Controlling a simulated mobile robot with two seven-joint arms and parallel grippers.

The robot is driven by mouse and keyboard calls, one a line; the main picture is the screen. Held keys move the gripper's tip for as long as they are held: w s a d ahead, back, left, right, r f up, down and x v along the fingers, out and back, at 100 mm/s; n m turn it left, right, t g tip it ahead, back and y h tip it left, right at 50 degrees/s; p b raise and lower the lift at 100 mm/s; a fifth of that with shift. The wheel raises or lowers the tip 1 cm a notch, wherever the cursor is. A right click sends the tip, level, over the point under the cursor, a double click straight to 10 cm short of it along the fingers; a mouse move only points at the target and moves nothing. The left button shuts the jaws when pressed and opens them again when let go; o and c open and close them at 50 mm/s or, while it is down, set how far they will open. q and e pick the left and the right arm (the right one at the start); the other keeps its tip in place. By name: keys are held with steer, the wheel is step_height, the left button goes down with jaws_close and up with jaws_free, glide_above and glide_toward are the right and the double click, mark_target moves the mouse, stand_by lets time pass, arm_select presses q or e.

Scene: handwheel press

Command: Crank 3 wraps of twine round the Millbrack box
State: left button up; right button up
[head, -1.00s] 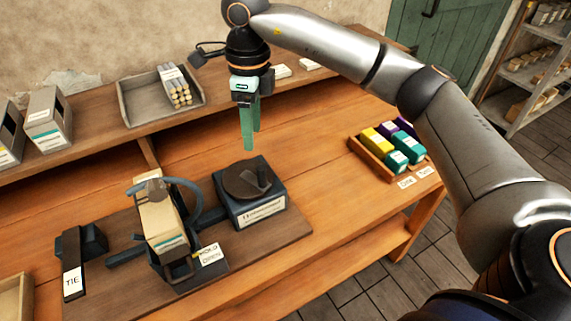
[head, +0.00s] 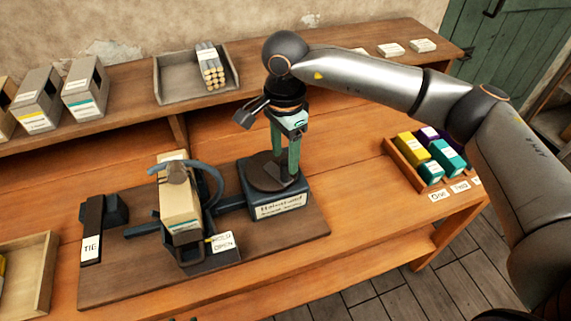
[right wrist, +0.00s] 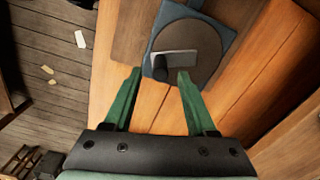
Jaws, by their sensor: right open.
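The tan box (head: 180,206) stands tilted in a dark cradle on the brown base board (head: 125,283), with a curved blue arm (head: 208,180) around its upper side. I cannot read its label. To its right is a blue crank unit (head: 278,203) with a round dark turntable (head: 262,172). In the right wrist view the turntable (right wrist: 205,38) carries a flat grey bar (right wrist: 181,58) with an upright dark knob (right wrist: 160,68). My right gripper (head: 285,165) points down over the turntable, open. In the wrist view its green fingertips (right wrist: 160,73) stand either side of the knob. No twine can be made out.
A TIE lever (head: 91,228) stands left and a HOLD OPEN tag (head: 222,242) sits in front. A rack of coloured blocks (head: 403,168) is at right. Grey boxes (head: 85,90) and a tray of rolls (head: 185,86) are on the back shelf. The bench between crank and rack is clear.

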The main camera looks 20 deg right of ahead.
mark_target(285, 162)
steer(key=shift+f, duration=2.4)
jaws_close()
